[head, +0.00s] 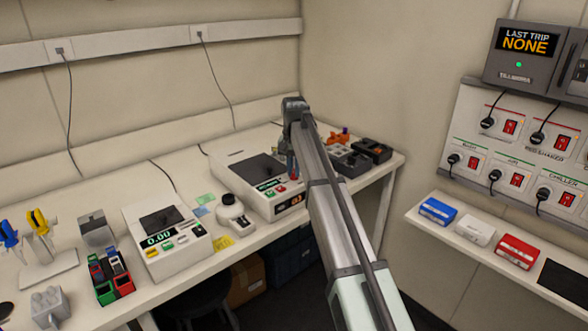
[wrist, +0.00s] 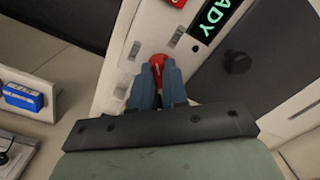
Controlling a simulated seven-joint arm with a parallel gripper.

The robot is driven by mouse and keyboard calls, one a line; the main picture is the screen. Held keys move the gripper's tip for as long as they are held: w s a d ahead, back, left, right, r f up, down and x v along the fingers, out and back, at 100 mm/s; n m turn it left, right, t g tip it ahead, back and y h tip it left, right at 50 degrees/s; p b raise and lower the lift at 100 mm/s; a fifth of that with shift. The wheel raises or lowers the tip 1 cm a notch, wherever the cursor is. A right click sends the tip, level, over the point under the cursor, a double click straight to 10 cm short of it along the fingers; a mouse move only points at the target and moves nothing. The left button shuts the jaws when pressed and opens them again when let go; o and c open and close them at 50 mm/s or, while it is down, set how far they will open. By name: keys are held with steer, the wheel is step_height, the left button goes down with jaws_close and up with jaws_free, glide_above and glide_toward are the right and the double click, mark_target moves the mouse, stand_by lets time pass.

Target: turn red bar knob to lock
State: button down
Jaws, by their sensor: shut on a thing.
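The red bar knob (wrist: 154,61) shows in the wrist view on the white front panel (wrist: 122,65) of a machine. My gripper (wrist: 158,70) has its two blue fingers on either side of the knob, shut on it. The fingers hide part of the knob, so its exact angle is hard to read. In the head view my gripper (head: 291,168) reaches down at the right end of the white machine (head: 250,200) with a dark top. My arm hides part of that machine.
A green lit display (wrist: 212,18) and a red part (wrist: 177,3) sit near the knob. A balance-like device (head: 165,240) and a round white device (head: 233,213) stand to the left. Dark boxes (head: 350,163) stand close on the right. A wall shelf (head: 480,250) is further right.

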steer(key=n, duration=0.5)
steer(key=shift+n, duration=2.5)
steer(key=c, duration=1.1)
jaws_free()
steer(key=shift+c, duration=0.2)
step_height(320, 180, up, 14)
steer(key=shift+f, duration=0.1)
